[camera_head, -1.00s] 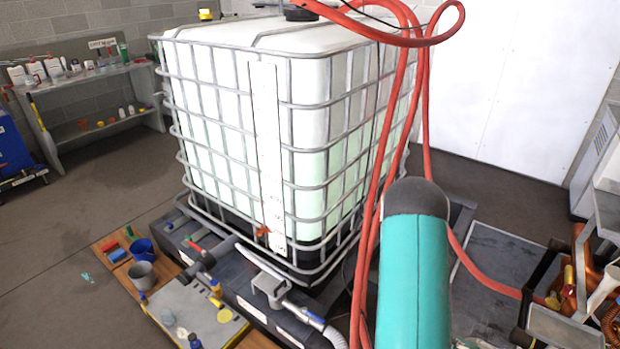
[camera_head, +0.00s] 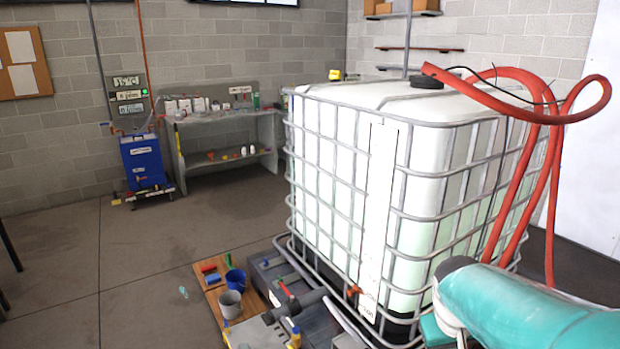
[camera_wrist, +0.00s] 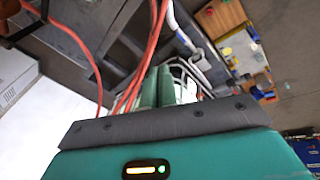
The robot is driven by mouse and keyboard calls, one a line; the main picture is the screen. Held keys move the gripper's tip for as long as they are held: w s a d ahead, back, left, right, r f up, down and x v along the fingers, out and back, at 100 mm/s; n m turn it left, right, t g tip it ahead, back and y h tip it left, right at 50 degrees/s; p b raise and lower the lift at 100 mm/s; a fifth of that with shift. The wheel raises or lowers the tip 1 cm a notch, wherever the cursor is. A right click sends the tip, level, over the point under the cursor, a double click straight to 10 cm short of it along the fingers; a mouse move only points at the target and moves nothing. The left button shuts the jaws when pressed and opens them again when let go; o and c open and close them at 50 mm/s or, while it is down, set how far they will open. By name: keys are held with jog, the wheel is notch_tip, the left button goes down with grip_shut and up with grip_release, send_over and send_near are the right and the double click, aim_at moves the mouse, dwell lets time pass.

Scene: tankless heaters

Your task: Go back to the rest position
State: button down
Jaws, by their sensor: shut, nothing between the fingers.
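My teal arm (camera_head: 530,305) reaches in from the lower right of the head view, in front of the caged tank. Its far end is cut off by the bottom edge, so my gripper does not show clearly there. In the wrist view, two green fingers of my gripper (camera_wrist: 157,88) stand close together beyond the dark padded edge of my teal housing. The gripper is shut and nothing shows held in it. The wrist picture looks past the fingers toward the tank base, hoses and floor.
A white caged tank (camera_head: 350,190) fills the middle right, with red hoses (camera_head: 548,120) hanging close behind my arm. Buckets (camera_head: 230,303) stand on a wooden board at its foot. A shelf (camera_head: 225,140) and a blue unit (camera_head: 142,162) line the wall. The left floor is open.

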jog(key=s+a+r+t+y, duration=0.2)
jog(key=s+a+r, duration=0.5)
jog(key=a, duration=0.5)
jog(key=s+t, duration=0.1)
jog(key=s, duration=0.1)
jog(key=shift+s+t+y, duration=0.3)
jog(key=shift+y, duration=0.1)
